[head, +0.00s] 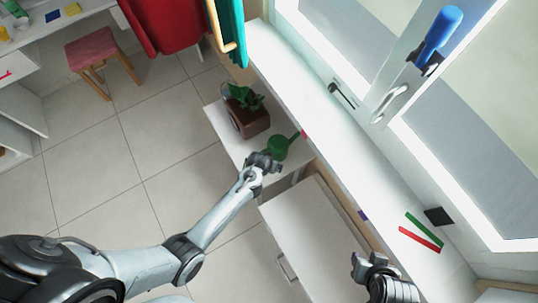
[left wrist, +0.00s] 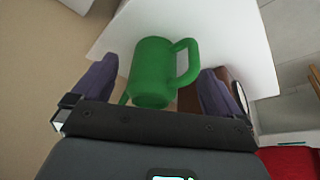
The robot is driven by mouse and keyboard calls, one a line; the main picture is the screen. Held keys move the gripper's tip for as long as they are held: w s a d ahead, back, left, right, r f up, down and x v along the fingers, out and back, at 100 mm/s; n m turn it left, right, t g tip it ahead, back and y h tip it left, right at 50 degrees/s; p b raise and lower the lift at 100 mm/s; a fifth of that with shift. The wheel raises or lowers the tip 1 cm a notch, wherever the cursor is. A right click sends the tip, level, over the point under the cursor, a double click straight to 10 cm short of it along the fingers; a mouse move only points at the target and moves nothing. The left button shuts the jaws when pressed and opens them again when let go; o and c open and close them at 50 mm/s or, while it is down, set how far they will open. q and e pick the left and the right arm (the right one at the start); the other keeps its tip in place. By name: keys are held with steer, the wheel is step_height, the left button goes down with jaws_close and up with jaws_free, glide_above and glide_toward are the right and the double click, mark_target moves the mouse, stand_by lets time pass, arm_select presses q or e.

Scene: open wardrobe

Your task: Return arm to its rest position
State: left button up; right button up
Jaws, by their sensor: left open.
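My left gripper (head: 265,161) is at the end of the arm that reaches in from the left, over the small white table (head: 228,133). In the left wrist view its purple fingers (left wrist: 158,92) are open and spread. A green watering can (head: 278,148) stands on the white table just beyond the fingers. It also shows in the left wrist view (left wrist: 152,72), between the fingers in the picture, with visible space on both sides and its handle toward the right finger. My right gripper (head: 372,268) is at the bottom right of the head view. Its fingers are too unclear to judge.
A brown pot with a plant (head: 248,115) stands on the same table. A white cabinet (head: 312,232) and a long window sill (head: 345,155) with red and green strips (head: 420,238) are close by. A pink stool (head: 98,50) is far left. Tiled floor at left is open.

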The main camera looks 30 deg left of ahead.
arm_select(q)
steer(key=shift+s, duration=0.1)
stand_by(0.4)
steer(key=s+a+f+g, duration=0.1)
steer(key=s+a+f, duration=0.1)
steer(key=s+f, duration=0.45)
steer(key=s+a+r, duration=0.4)
steer(key=s+r, duration=0.1)
steer(key=s, duration=0.3)
steer(key=s+r+m+p, duration=0.1)
steer(key=s+r+p, duration=0.2)
steer(key=r+p, duration=0.9)
steer(key=s+d+r+m+p, duration=0.1)
steer(key=r+p, duration=1.1)
steer(key=r, duration=2.6)
steer(key=shift+s+r+m, duration=0.15)
steer(key=shift+s+m, duration=0.15)
steer(key=shift+s, duration=0.95)
steer(key=shift+d, duration=0.1)
